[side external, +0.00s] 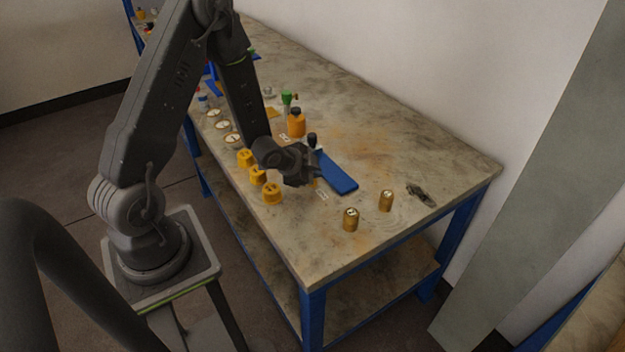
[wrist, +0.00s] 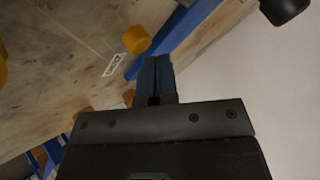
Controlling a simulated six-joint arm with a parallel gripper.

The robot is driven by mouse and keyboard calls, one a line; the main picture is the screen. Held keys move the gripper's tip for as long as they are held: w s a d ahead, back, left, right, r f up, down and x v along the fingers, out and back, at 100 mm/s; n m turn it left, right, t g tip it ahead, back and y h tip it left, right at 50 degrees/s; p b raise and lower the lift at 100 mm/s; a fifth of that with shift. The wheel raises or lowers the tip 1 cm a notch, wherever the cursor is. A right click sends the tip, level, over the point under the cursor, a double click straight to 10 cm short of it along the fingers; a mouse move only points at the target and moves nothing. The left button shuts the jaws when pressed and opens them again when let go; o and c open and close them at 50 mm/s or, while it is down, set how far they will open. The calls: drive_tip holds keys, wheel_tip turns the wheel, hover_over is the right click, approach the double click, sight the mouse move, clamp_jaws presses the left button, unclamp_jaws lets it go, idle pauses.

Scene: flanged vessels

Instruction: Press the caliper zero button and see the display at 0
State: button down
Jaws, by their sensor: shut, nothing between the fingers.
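My gripper (side external: 303,176) is over the middle of the workbench, beside a flat blue piece (side external: 337,174). In the wrist view its dark blue fingers (wrist: 155,78) are shut together with nothing between them. I cannot make out a caliper, its zero button or a display for certain. A small dark item (side external: 422,195) lies flat near the right end of the bench, well away from my gripper, and is too small to identify. In the wrist view a blue bar (wrist: 175,38) lies beyond the fingers. No readout can be read in either view.
Yellow knob-like parts (side external: 272,193) stand along the front edge, with round white-faced parts (side external: 223,126) farther left. An orange bottle (side external: 296,123) stands behind my gripper. Two brass cylinders (side external: 351,219) (side external: 386,201) stand to the right. The bench's back right is clear.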

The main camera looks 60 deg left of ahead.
drive_tip(key=shift+f, duration=0.5)
idle(0.5)
drive_tip(key=shift+r, duration=0.95)
drive_tip(key=shift+r, duration=2.5)
